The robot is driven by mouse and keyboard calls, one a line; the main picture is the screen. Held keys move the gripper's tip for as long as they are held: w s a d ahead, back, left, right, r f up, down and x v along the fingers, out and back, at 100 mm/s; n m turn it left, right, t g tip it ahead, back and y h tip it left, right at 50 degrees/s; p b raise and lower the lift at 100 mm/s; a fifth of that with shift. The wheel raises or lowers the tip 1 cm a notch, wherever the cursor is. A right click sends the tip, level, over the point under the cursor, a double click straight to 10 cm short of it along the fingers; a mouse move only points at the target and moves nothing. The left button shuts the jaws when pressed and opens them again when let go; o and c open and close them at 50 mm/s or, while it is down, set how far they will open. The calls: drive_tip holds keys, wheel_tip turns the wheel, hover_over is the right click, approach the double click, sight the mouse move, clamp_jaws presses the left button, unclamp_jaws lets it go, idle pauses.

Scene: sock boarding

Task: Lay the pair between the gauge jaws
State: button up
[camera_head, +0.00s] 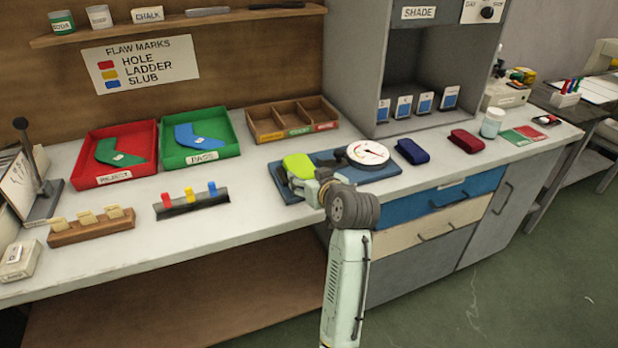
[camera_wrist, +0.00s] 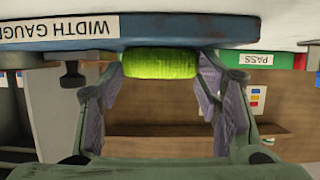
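The lime green pair (camera_head: 299,166) is a soft-looking roll over the left end of the blue width gauge (camera_head: 379,173). In the wrist view the pair (camera_wrist: 160,65) fills the span between the two fingertips, with a finger against each end. My gripper (camera_head: 308,184) reaches in from the front and appears shut on it. The gauge's white dial (camera_head: 367,153) stands to the right of the pair. The gauge's blue edge (camera_wrist: 190,30) lies right behind the pair in the wrist view. My gripper hides part of the jaws, and I cannot tell whether the pair touches the gauge.
A blue roll (camera_head: 412,151) and a dark red roll (camera_head: 466,141) lie right of the gauge. A wooden divided box (camera_head: 292,119) stands behind it. The red reject tray (camera_head: 115,177) and green pass tray (camera_head: 200,157) are to the left, with a flag rack (camera_head: 191,202) in front.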

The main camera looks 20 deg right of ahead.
drive_tip(key=o, duration=0.4)
drive_tip(key=shift+c, duration=0.2)
